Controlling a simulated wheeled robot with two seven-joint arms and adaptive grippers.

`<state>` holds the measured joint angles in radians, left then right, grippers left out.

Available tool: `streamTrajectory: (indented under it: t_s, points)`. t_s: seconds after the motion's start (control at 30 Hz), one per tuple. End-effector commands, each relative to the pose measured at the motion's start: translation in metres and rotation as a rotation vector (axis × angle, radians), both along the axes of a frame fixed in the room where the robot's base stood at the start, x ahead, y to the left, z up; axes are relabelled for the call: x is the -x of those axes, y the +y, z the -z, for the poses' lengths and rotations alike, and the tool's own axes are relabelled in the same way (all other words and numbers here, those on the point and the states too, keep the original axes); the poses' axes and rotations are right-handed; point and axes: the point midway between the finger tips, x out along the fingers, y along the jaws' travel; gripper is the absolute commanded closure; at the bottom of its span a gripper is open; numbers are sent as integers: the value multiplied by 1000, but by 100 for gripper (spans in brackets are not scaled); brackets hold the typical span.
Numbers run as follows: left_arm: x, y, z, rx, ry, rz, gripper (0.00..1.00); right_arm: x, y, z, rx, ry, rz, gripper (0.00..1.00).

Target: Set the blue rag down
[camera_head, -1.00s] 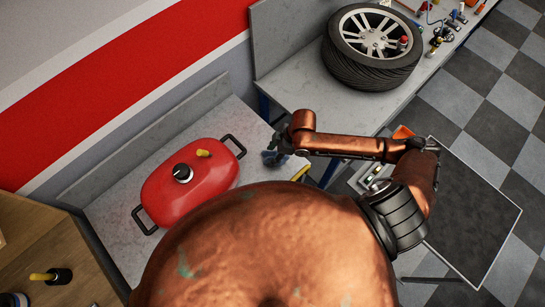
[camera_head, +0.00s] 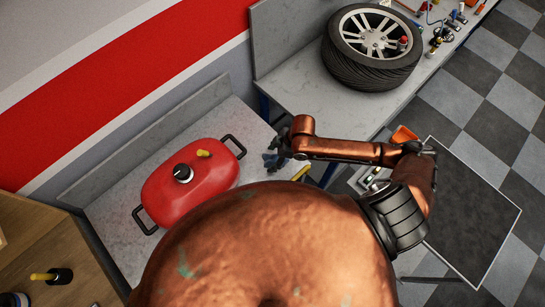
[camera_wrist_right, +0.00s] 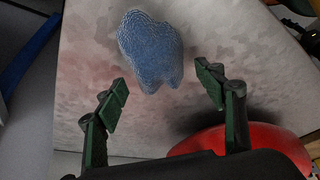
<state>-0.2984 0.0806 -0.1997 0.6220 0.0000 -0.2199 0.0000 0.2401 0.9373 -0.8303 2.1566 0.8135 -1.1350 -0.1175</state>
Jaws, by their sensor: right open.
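The blue rag (camera_wrist_right: 150,50) lies on the light worktop (camera_wrist_right: 85,60) in the right wrist view, ahead of the fingertips and between their lines. My right gripper (camera_wrist_right: 165,90) is open, with its two dark green fingers spread apart and nothing held between them. In the head view my right gripper (camera_head: 275,160) is small and dark, over the worktop to the right of the red pot. The rag is hard to make out there beside the gripper. My left gripper does not show in either view.
A red lidded pot (camera_head: 190,182) with black handles stands on the same worktop; its edge (camera_wrist_right: 275,140) shows close below the right finger in the wrist view. A wheel (camera_head: 372,60) lies on the neighbouring bench. A yellow-handled tool (camera_head: 52,276) is at lower left.

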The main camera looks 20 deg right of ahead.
Motion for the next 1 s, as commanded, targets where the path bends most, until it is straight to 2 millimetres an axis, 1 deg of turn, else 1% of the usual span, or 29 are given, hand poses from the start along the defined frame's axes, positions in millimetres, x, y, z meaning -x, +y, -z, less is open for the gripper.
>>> streamTrajectory:
  t_s: [0.17, 0.4, 0.5, 0.6, 0.7, 0.8, 1.0]
  points:
    - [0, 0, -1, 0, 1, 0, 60, 2, -8, -20, 2, -3, -1, 36]
    - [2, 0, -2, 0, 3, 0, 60, 11, -26, -66, 4, -3, 0, 36]
    - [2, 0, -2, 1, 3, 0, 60, 14, -31, -84, 2, -3, -1, 36]
    - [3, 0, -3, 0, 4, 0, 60, 16, -37, -97, 2, -2, 1, 36]
    - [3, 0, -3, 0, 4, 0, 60, 18, -39, -105, 0, 0, 1, 36]
    - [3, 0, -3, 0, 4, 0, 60, 19, -41, -109, 0, -1, 0, 36]
    - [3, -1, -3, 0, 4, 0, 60, 19, -40, -110, -1, 0, 0, 36]
